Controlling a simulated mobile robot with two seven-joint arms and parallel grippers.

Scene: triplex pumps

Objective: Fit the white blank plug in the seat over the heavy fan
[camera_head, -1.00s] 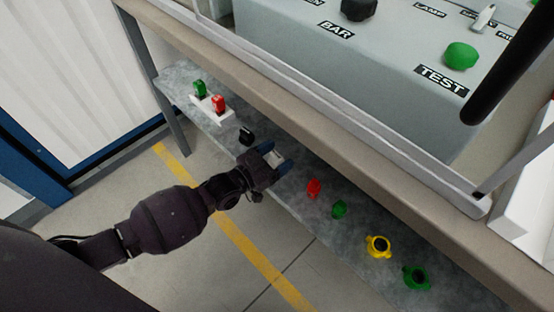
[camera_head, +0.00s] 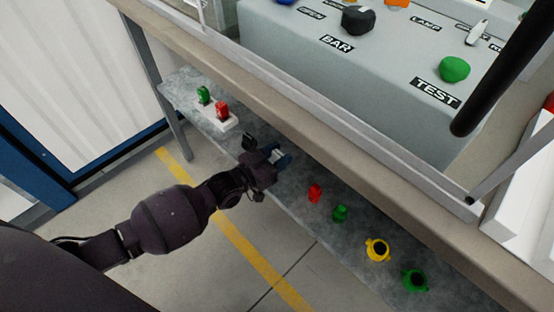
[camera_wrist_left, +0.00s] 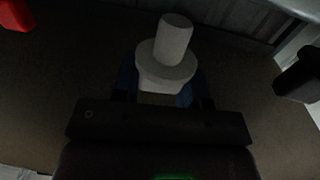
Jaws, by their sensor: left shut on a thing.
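The white blank plug (camera_wrist_left: 170,60) is between the blue fingers of my left gripper (camera_wrist_left: 160,90) in the left wrist view. Its round stem points away from the gripper, above a wide flange. In the head view my left gripper (camera_head: 279,157) is shut on it just over the lower shelf, and the plug is mostly hidden by the fingers. My right gripper is not in view.
The lower shelf (camera_head: 305,215) holds a white block (camera_head: 230,124) with green and red pieces, a black piece (camera_head: 249,142), and red, green and yellow parts (camera_head: 377,250). The bench edge (camera_head: 330,150) overhangs it. The grey panel (camera_head: 330,75) stands above.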

